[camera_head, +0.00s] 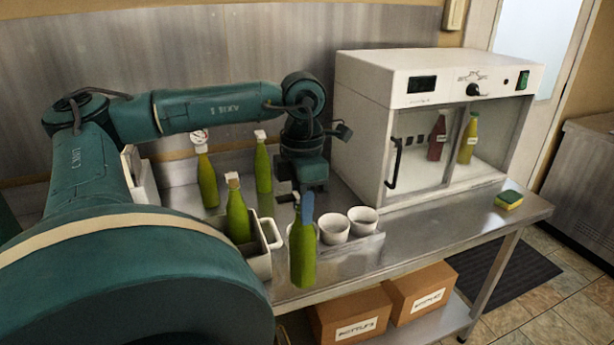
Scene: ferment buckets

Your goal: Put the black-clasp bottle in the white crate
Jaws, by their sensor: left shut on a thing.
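My left gripper (303,196) is shut at the neck of a green bottle (303,255) at the front of the steel table. Blue-grey and dark parts cover its neck, so I cannot tell its clasp colour or whether its base touches the table. The white crate (262,265) is just left of it, partly behind my arm. A green bottle with a pale top (238,217) stands in the crate. Two more green bottles are behind: one with a white gauge on top (207,182) and one with a white top (263,172). My right gripper is out of view.
White cups (363,221) stand in a low tray right of the held bottle. A white cabinet (405,75) with red and yellow bottles inside fills the table's back right. A sponge (508,200) lies near the right end. The front right tabletop (440,212) is clear.

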